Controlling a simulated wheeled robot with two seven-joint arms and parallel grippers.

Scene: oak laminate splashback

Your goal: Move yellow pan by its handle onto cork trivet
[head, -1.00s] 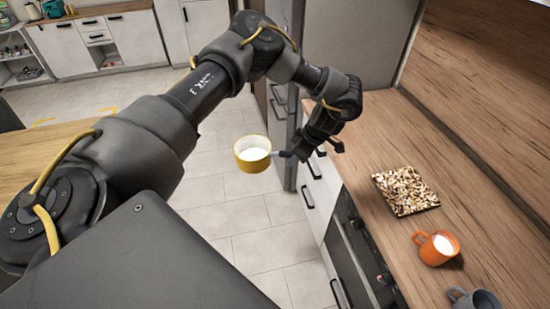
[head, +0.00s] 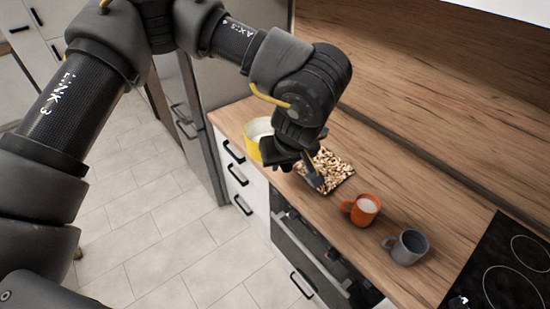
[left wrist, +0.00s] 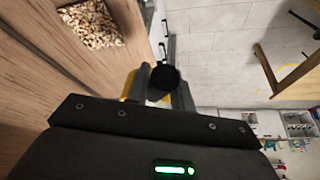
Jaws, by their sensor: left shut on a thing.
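The yellow pan (head: 256,140), with a pale inside, is at the left front edge of the counter, partly hidden behind my left gripper (head: 290,163). My left gripper is shut on the pan's handle, which is mostly hidden in the head view. I cannot tell how far the pan is above the counter. In the left wrist view my gripper (left wrist: 160,84) holds the dark handle end-on, with slivers of yellow pan (left wrist: 129,86) beside it. The cork trivet (head: 338,172), a mottled square, lies on the counter right of the pan, partly covered by the gripper. It also shows in the left wrist view (left wrist: 88,24). My right gripper is out of view.
An orange mug (head: 363,210) and a grey mug (head: 409,247) stand right of the trivet. A black hob (head: 500,270) is further right. The wooden splashback (head: 420,110) rises behind. The counter behind the trivet is clear.

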